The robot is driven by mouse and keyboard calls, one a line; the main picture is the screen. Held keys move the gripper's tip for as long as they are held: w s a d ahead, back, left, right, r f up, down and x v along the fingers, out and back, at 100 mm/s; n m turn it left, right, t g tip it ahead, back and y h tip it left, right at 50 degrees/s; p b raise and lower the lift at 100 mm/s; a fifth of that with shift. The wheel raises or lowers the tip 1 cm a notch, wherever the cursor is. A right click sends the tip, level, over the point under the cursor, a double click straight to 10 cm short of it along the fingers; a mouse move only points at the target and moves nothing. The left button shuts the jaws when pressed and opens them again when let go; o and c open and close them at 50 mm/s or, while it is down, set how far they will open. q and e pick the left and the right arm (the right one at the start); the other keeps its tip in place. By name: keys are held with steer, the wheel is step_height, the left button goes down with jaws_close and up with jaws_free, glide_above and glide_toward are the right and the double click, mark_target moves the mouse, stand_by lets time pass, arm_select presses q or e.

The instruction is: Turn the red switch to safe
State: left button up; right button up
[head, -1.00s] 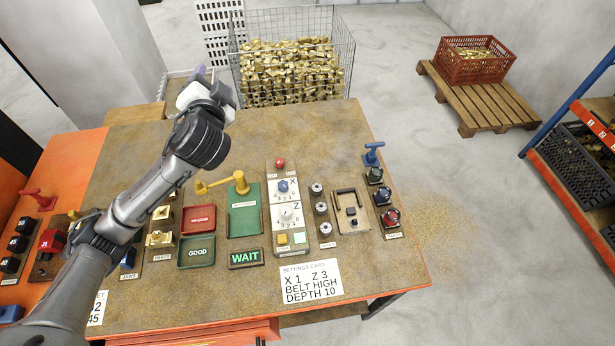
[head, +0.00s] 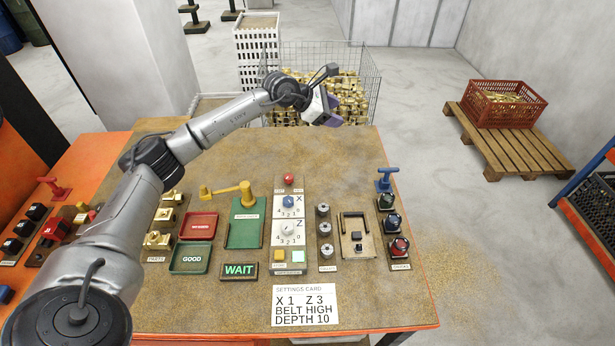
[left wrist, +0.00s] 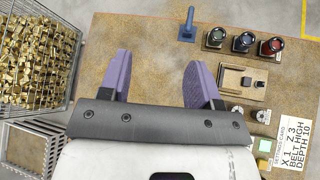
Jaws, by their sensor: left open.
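The red switch (head: 399,246) is a red rotary knob in a dark housing at the right front of the bench. It is the nearest in a row with a blue switch (head: 393,222) and a green switch (head: 386,202). Its setting is too small to read. In the left wrist view the red switch (left wrist: 272,46) is at the top right. My left gripper (head: 334,110) is above the bench's back edge, far from the switch. In the left wrist view its two purple fingers (left wrist: 157,80) are apart with nothing between them. My right gripper is not in view.
A blue T-handle (head: 384,180) stands behind the switch row. A small fixture with a dark handle (head: 354,232) and several grey knobs (head: 325,230) lie to its left. A wire cage of brass parts (head: 375,90) stands behind the bench.

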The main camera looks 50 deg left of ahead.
arm_select(q)
steer(key=s+a+f+m+g+y, duration=0.2)
steer(key=s+f+g, duration=0.1)
steer(key=f+g, duration=0.15)
steer(key=m+g+y, duration=0.2)
steer(key=m+g, duration=0.2)
steer(key=g, duration=0.2)
glide_toward(290, 177)
step_height(290, 177, down, 8)
steer(key=shift+w+r+b, duration=0.1)
steer(key=shift+w+b, duration=0.05)
steer(key=shift+b, duration=0.5)
steer(key=shift+a+f, duration=0.1)
steer(key=shift+f, duration=0.65)
steer(key=c, duration=0.9)
